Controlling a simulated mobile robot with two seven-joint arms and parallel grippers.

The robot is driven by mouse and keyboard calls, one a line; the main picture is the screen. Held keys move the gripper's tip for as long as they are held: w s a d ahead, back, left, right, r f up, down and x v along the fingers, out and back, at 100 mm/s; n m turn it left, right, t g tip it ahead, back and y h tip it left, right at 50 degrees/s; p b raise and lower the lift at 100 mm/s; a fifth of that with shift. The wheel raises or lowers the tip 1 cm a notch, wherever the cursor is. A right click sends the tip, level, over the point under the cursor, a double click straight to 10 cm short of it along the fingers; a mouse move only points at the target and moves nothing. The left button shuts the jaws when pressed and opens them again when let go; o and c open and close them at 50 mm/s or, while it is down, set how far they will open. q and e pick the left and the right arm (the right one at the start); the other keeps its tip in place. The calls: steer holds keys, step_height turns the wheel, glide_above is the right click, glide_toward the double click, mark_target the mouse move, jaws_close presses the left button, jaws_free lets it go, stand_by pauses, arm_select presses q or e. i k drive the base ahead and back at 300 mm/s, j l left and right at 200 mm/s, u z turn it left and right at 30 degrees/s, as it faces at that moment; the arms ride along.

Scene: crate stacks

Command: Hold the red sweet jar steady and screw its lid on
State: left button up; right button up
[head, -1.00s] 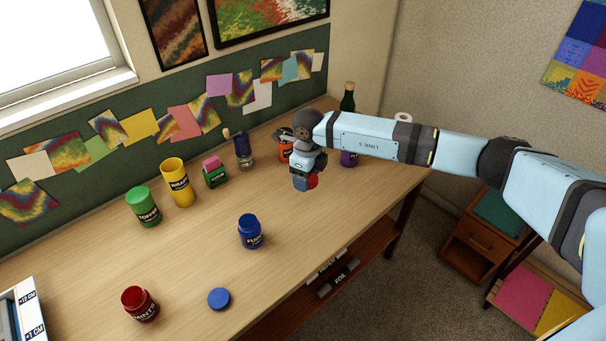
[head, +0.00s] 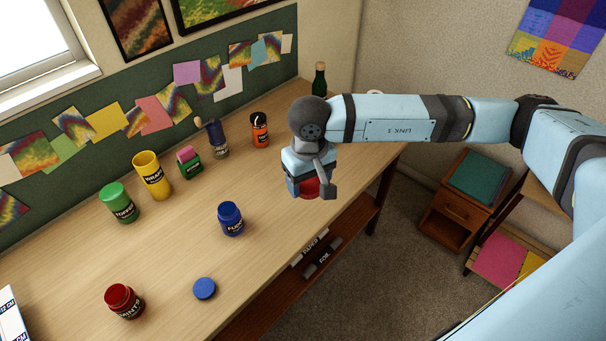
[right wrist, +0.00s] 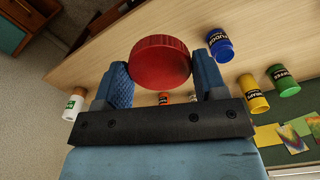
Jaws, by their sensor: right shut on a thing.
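The red sweet jar (head: 124,302), with a dark label, stands upright on the table at the lower left of the head view. Its top carries no lid. My right gripper (head: 312,187) is shut on the red lid (head: 308,187), held above the table's right part, well to the right of the jar. In the right wrist view the ribbed red lid (right wrist: 160,62) sits between the two blue fingers. My left gripper is not in view.
A blue lid (head: 204,288) lies flat near the red jar, and a blue jar (head: 231,218) stands behind it. Green (head: 118,202) and yellow (head: 151,175) jars stand towards the wall. A white box (head: 12,318) is at the left edge. The front middle of the table (head: 165,255) is clear.

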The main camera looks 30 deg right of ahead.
mark_target(122, 300)
steer(key=u, duration=1.4)
steer(key=k+l, duration=0.15)
steer(key=l, duration=0.15)
steer(key=k+l, duration=0.15)
steer(key=l, duration=0.2)
steer(key=k+l, duration=0.15)
steer(key=l, duration=0.15)
